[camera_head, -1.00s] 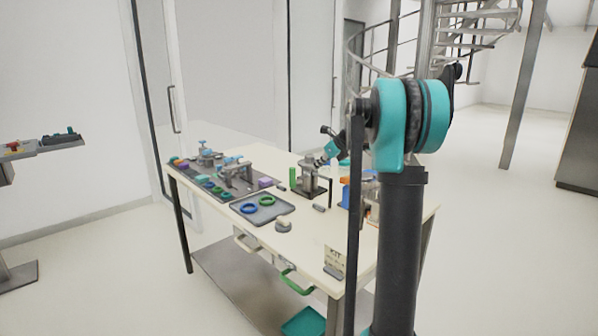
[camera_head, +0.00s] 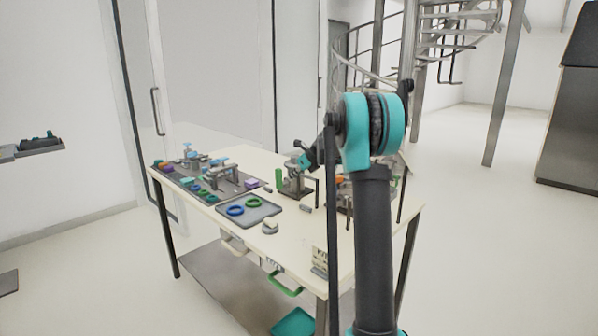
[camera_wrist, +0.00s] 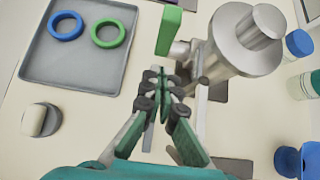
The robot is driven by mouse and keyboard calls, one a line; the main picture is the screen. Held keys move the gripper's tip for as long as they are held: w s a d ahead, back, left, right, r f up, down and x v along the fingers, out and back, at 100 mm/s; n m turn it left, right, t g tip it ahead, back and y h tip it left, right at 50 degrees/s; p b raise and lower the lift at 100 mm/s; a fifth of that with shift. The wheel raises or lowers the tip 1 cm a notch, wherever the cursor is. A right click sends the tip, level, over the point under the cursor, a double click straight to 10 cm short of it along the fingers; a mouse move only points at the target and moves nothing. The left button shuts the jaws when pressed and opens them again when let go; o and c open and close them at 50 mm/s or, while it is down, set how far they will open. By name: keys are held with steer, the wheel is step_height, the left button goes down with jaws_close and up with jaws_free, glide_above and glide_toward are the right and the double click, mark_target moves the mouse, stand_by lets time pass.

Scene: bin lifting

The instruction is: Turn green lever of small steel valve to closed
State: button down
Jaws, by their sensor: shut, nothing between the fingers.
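The green lever (camera_wrist: 169,30) stands in the upper middle of the wrist view, on the left side of the small steel valve (camera_wrist: 243,42). In the head view the lever (camera_head: 279,178) points up beside the valve (camera_head: 296,184), which stands on the table. My gripper (camera_wrist: 163,80) is shut with nothing between its fingers. In the wrist view its tips show just below the lever's lower end and left of the valve body; I cannot tell whether they touch it. In the head view my arm hides the gripper's tips and part of the valve.
A grey tray (camera_head: 262,213) with a blue ring (camera_wrist: 66,25) and a green ring (camera_wrist: 108,33) lies left of the valve. A pale round-topped piece (camera_wrist: 38,120) sits near it. Blue-capped containers (camera_wrist: 299,43) stand to the right. The table's front strip (camera_head: 285,240) is mostly clear.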

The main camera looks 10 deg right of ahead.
mark_target(281, 179)
steer(key=shift+w+a+f, duration=0.2)
steer(key=shift+w+a, duration=0.5)
steer(key=shift+w, duration=0.25)
steer(key=shift+w+a+f, duration=0.15)
steer(key=shift+w+a, duration=0.5)
steer(key=shift+w, duration=0.25)
steer(key=shift+w+a+r+g+h, duration=0.1)
steer(key=shift+w+r+g+h, duration=0.05)
steer(key=shift+g+h, duration=0.3)
